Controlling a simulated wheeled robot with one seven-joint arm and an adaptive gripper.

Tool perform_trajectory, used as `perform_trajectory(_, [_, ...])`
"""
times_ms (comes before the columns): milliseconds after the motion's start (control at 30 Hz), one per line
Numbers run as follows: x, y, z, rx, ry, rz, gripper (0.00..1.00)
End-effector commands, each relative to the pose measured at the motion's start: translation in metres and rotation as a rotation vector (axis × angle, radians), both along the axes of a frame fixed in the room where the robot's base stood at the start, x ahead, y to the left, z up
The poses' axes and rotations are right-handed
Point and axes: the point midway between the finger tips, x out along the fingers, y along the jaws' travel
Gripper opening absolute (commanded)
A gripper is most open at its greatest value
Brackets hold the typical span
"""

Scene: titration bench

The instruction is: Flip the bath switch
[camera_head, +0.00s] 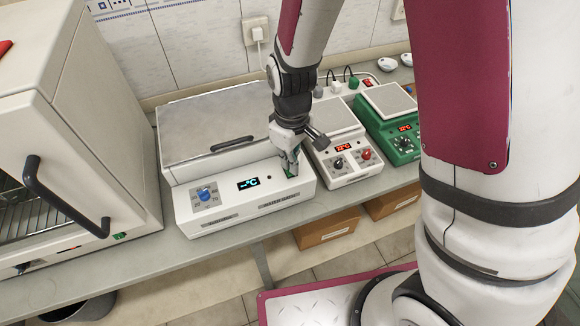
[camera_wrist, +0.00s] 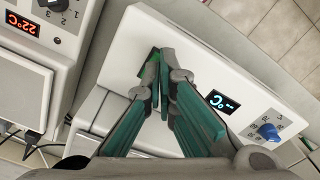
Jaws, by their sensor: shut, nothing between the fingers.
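The water bath (camera_head: 245,206) is a white box with a metal lid, a blue knob (camera_head: 204,194) and a lit display (camera_head: 248,183) reading dashes and °C. Its green switch (camera_wrist: 150,72) sits on the front panel, partly covered by my fingertips in the wrist view. My gripper (camera_head: 291,170) is shut and empty, pointing down at the right end of the bath's panel. In the wrist view my gripper (camera_wrist: 165,68) has its tips right beside the switch; I cannot tell whether they touch it. The switch's position is not clear.
A white hotplate (camera_head: 345,160) reading 22°C stands close to the right of the bath, with a green one (camera_head: 400,140) beyond it. A white oven (camera_head: 60,150) with a dark handle stands to the left.

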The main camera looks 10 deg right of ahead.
Motion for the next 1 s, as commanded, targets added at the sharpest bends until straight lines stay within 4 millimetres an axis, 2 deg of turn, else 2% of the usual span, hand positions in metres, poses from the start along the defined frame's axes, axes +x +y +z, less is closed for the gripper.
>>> perform_trajectory(1000, [0.000, 0.000, -0.014, -0.001, 0.001, 0.000, 0.00])
